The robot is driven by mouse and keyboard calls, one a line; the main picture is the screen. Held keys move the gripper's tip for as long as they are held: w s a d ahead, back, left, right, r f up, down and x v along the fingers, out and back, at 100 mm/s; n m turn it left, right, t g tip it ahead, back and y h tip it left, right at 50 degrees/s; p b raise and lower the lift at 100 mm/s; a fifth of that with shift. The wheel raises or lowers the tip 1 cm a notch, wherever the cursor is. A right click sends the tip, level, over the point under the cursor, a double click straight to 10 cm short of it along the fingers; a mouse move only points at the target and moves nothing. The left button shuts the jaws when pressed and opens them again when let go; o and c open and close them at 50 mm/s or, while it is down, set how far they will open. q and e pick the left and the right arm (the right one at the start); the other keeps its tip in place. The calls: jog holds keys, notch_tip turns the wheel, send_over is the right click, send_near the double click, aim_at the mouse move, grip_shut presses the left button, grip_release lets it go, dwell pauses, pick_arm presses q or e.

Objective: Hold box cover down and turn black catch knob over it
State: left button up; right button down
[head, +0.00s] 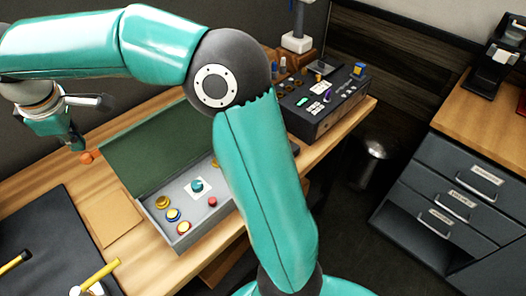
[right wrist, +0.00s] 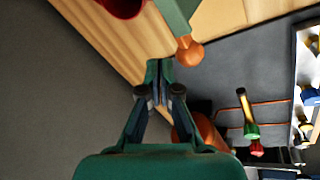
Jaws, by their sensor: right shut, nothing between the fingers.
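A grey box (head: 181,239) stands on the wooden bench with coloured buttons inside. A dark green panel (head: 150,140), which looks like its open cover, lies along its far left side. I cannot make out a black catch knob in either view. My right gripper (head: 78,147) is at the far left of the panel, near an orange knob (head: 87,158). In the right wrist view the right gripper (right wrist: 159,70) is shut and empty, its fingertips just left of and below the orange knob (right wrist: 189,52). My left gripper is not in view.
A dark control unit (head: 325,100) stands at the back right of the bench. A black mat (head: 45,225) with a yellow-handled tool (head: 103,272) lies at the lower left. A grey drawer cabinet (head: 450,190) stands at the right. My right arm hides part of the box.

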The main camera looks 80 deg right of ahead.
dwell(0.4)
jog(key=shift+f+b, duration=0.7)
jog(key=shift+f, duration=0.25)
jog(key=shift+s+a+f+b, duration=0.1)
jog(key=shift+s+a+b, duration=0.25)
jog(key=shift+s, duration=0.15)
jog(key=shift+s+a+b, duration=0.25)
jog(key=shift+s+b, duration=0.05)
jog(key=shift+s, duration=0.15)
jog(key=shift+s+a+b, duration=1)
jog(key=shift+s+a, duration=0.2)
jog(key=shift+s, duration=0.7)
notch_tip(320, 180, up, 7)
jog(key=p, duration=0.7)
send_over(84, 153)
jog(key=s+a, duration=0.2)
jog(key=s, duration=0.2)
jog(key=shift+w+a+f, duration=0.15)
jog(key=shift+w+f, duration=0.05)
